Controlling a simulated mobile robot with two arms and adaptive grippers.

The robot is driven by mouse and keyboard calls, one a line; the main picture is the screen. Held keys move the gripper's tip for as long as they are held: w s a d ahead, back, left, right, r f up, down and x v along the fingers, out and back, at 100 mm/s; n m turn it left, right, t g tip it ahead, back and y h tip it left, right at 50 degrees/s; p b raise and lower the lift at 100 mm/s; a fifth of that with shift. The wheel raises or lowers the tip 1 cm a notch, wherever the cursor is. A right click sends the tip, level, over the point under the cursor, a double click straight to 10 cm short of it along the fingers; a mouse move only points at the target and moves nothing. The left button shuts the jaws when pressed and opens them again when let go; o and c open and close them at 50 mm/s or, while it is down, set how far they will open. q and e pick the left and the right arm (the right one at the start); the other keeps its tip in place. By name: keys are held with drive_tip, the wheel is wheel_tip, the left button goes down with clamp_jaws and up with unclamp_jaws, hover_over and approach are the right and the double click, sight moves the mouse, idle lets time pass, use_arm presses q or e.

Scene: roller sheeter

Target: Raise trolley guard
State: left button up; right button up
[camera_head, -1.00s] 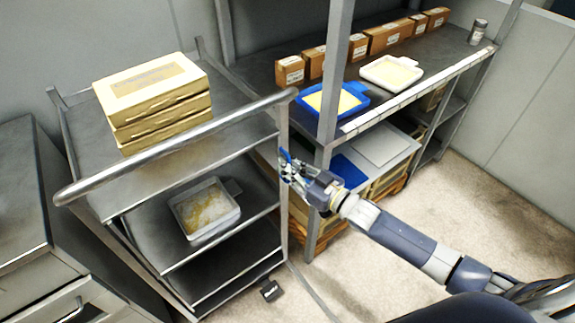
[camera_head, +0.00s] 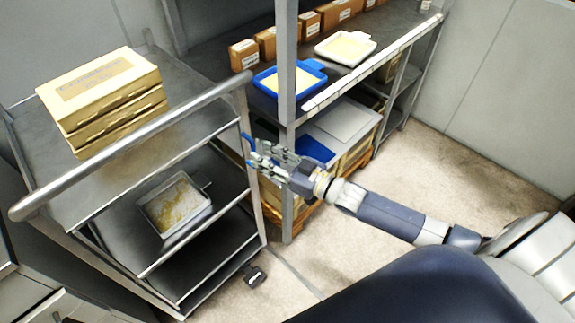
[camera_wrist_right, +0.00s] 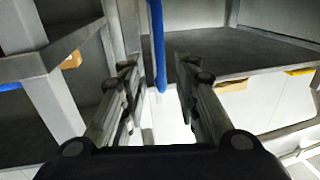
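The steel trolley (camera_head: 75,181) stands at the left, with a thick round rail (camera_head: 140,140) along its top near side. I cannot tell if this rail is the guard. A slim blue part (camera_head: 248,143) is beside the trolley's right post; in the right wrist view it is a blue rod (camera_wrist_right: 158,45) hanging between the fingers' lines. My right gripper (camera_head: 256,155) is open at that post, fingers pointing left. In the wrist view its two fingers (camera_wrist_right: 157,68) are apart, with the blue rod between or just beyond them; contact is unclear. My left gripper is out of view.
Cream boxes (camera_head: 100,95) are stacked on the trolley's top, and a white tray (camera_head: 175,204) is on its middle shelf. A rack (camera_head: 288,75) with a blue tray (camera_head: 290,82) and a white tray (camera_head: 345,47) stands close behind my right gripper. Open floor (camera_head: 440,170) lies right.

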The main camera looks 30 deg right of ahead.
drive_tip(key=v, duration=0.7)
drive_tip(key=shift+s+d, duration=0.15)
drive_tip(key=shift+s, duration=0.15)
drive_tip(key=shift+r, duration=0.1)
drive_tip(key=s+d+f+m+g+h, duration=0.1)
drive_tip(key=d+f+h, duration=0.2)
drive_tip(key=f, duration=0.5)
drive_tip(key=d+f+m+g+h, duration=0.15)
drive_tip(key=d+f, duration=0.25)
drive_tip(key=f, duration=0.5)
drive_tip(key=s+d+f+m+g+h, duration=0.1)
drive_tip(key=s+f+h, duration=0.1)
drive_tip(key=s+f, duration=0.45)
drive_tip(key=s+d+f+g+h, duration=0.1)
drive_tip(key=s+f+g+h, duration=0.15)
drive_tip(key=f, duration=0.75)
drive_tip(key=s+a+f+g, duration=0.2)
drive_tip(key=s+f, duration=0.4)
drive_tip(key=s, duration=0.4)
drive_tip(key=s+a+f+g, duration=0.3)
drive_tip(key=s+a+f, duration=0.1)
drive_tip(key=s, duration=0.6)
drive_tip(key=s+a+f+g, duration=0.3)
drive_tip(key=s+f, duration=0.4)
drive_tip(key=s, duration=0.3)
drive_tip(key=shift+s+f, duration=0.2)
drive_tip(key=shift+f, duration=0.15)
